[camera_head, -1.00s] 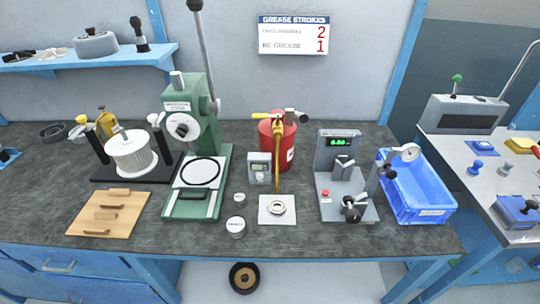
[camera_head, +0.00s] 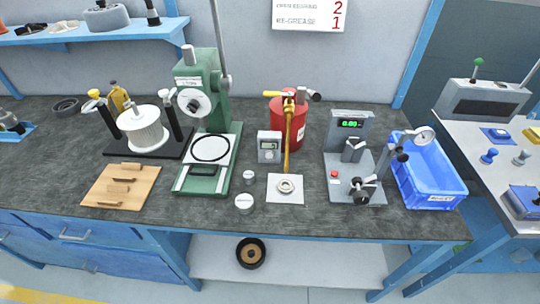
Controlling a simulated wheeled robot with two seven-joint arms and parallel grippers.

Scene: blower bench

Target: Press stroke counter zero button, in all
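The stroke counter appears to be the small light-grey box (camera_head: 269,147) with a little display, standing beside the red grease pump (camera_head: 288,118) on its left. Small buttons seem to sit below its display, but they are too small to tell apart. The digits on it cannot be read. A sign (camera_head: 310,14) on the wall shows the numbers 2 and 1; its top is cut off. Neither of my grippers is in view.
A green arbor press (camera_head: 203,95), a spool stand (camera_head: 143,130) and a wooden board (camera_head: 121,187) stand to the left. A grey gauge fixture (camera_head: 350,160) with a green readout and a blue bin (camera_head: 428,175) stand to the right.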

